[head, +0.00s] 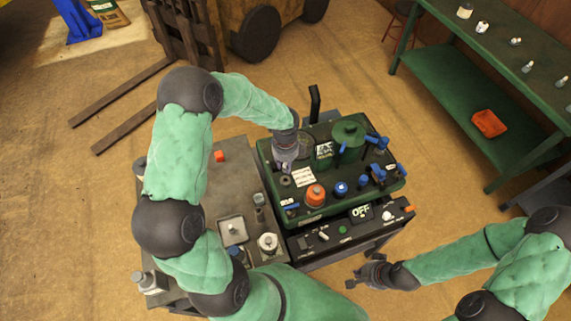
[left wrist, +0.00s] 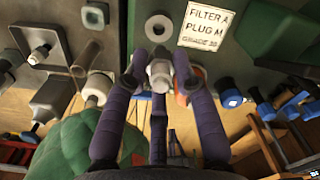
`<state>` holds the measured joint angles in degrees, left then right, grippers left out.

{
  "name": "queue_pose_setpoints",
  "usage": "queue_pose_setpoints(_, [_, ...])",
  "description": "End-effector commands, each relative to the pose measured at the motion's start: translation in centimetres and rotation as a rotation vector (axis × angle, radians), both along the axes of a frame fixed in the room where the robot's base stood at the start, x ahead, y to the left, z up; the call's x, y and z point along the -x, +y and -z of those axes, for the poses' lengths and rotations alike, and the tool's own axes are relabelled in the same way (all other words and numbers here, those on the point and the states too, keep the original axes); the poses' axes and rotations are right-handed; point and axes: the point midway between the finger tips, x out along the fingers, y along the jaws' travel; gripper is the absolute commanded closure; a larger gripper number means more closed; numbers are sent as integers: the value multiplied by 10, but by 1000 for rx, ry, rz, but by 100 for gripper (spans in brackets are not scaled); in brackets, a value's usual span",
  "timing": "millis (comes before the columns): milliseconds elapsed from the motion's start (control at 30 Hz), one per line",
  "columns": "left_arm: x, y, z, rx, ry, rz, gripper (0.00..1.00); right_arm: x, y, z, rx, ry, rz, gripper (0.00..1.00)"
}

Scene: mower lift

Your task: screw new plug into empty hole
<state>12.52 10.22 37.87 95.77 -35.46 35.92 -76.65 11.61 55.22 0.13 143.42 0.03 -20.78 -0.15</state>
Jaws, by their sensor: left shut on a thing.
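My left gripper (head: 284,166) is above the left part of the green machine top (head: 322,149). In the left wrist view its purple fingers (left wrist: 160,66) are shut on a pale grey plug (left wrist: 160,76). A round grey ring with a dark empty hole (left wrist: 158,28) lies just beyond the plug, beside the white "FILTER A PLUG M" label (left wrist: 208,27). The plug appears apart from the hole, though the height between them is hard to judge. In the head view the hole (head: 285,181) shows just below the gripper. My right gripper (head: 358,272) is open and empty, in front of the machine.
An orange-topped cap (head: 315,194) and several blue knobs (head: 341,188) stand close to the hole. A grey bench (head: 215,185) with trays and fittings adjoins on the left. A green workbench (head: 470,75) with small parts and an orange bin (head: 489,123) stands at right.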

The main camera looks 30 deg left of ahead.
Motion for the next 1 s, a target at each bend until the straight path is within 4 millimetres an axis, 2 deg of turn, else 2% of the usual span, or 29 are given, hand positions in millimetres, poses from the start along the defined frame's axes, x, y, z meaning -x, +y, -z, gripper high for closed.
queue_pose_setpoints(267, [0,0,13,0,1,0,100,1,0,11,0,1,0,100])
queue_pose_setpoints(700, [1,0,48,0,3,1,100,0,0,39,0,1,0,100])
queue_pose_setpoints(1000, [0,0,55,0,1,0,100,0,0,42,0,1,0,100])
